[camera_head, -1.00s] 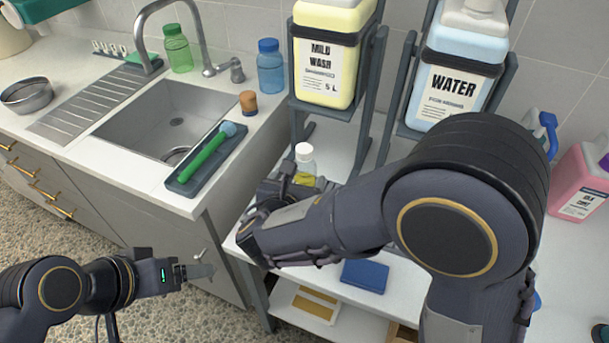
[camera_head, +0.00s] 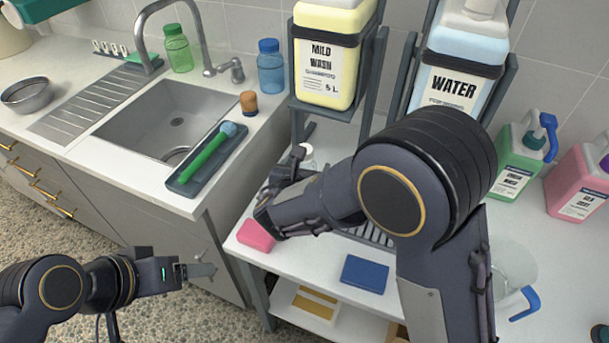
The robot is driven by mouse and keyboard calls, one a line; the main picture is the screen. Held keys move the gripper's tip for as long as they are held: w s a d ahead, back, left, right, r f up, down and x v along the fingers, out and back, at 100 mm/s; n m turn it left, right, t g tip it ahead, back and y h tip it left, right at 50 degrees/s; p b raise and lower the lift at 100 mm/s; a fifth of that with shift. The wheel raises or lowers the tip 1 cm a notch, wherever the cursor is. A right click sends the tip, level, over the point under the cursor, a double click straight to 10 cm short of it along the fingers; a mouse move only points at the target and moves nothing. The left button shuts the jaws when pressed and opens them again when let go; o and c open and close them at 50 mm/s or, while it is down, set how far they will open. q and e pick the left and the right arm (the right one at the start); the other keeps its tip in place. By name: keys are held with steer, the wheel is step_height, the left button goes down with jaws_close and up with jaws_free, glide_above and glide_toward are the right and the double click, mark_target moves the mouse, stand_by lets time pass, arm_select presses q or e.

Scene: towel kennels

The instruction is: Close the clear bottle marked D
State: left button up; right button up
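A clear bottle with a white top (camera_head: 307,152) stands on the white table behind my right arm. Only its top and shoulder show; its lower body and any letter on it are hidden. My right gripper (camera_head: 291,172) is beside the bottle, largely covered by its own wrist. I cannot tell whether it touches the bottle or how its fingers stand. My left gripper (camera_head: 203,270) is low on the left in front of the cabinet, away from the bottle. Its fingers are seen side-on, so their opening is unclear.
A pink sponge (camera_head: 256,236) and a blue block (camera_head: 365,273) lie near the table's front edge. A MILD WASH jug (camera_head: 324,65) and a WATER jug (camera_head: 452,80) stand on racks behind. Green (camera_head: 518,160) and pink (camera_head: 582,180) jugs stand right. A sink (camera_head: 168,120) is left.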

steer(key=shift+w+d+f, duration=0.1)
steer(key=shift+w+f, duration=0.1)
steer(key=shift+w, duration=0.2)
steer(key=c, duration=1.2)
steer(key=shift+o, duration=0.2)
steer(key=shift+r, duration=0.1)
